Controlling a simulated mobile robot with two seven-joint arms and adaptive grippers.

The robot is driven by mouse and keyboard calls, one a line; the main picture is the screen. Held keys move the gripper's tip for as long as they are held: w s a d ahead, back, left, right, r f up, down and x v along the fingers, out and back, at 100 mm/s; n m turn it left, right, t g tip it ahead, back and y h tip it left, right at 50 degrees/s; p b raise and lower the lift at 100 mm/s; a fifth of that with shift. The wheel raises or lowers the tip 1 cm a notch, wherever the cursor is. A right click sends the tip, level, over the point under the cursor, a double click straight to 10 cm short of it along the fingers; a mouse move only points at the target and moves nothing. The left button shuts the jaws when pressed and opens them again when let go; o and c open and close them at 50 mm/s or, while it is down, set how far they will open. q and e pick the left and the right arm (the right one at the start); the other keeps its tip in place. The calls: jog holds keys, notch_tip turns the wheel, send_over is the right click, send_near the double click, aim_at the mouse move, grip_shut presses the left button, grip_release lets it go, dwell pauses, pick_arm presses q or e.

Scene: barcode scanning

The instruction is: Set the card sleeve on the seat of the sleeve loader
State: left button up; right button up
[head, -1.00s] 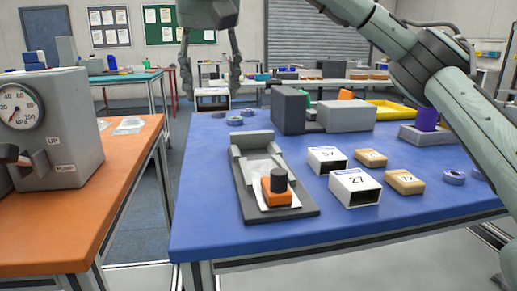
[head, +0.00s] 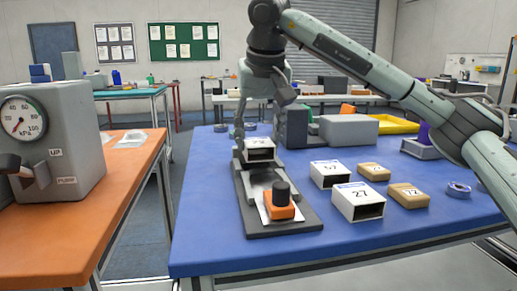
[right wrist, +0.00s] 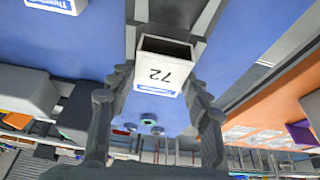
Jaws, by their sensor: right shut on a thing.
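My right gripper (head: 259,130) is shut on a white card sleeve (head: 260,155) over the back end of the sleeve loader. The right wrist view shows the sleeve (right wrist: 163,73) between the two fingers (right wrist: 158,108), with its label 72 and its dark open end. The sleeve loader (head: 290,226) is a dark grey base with an orange block and black knob (head: 279,204) at its near end. The sleeve hides much of the seat, and I cannot tell whether it touches it. My left gripper is not in view.
White sleeves 57 (head: 328,173) and 27 (head: 360,211) stand right of the loader, beside tan blocks (head: 408,202). Grey boxes (head: 347,131) stand behind. A tape roll (head: 458,190) lies at right. The blue table (head: 215,235) is clear left of the loader.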

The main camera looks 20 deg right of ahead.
jog(key=shift+f, duration=0.9)
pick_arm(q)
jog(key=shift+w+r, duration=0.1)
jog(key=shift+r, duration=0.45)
pick_arm(e)
jog(key=shift+f, duration=0.3)
jog(key=shift+f, duration=0.2)
jog(key=o, duration=0.4)
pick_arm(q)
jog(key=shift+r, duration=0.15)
pick_arm(e)
jog(key=o, duration=0.4)
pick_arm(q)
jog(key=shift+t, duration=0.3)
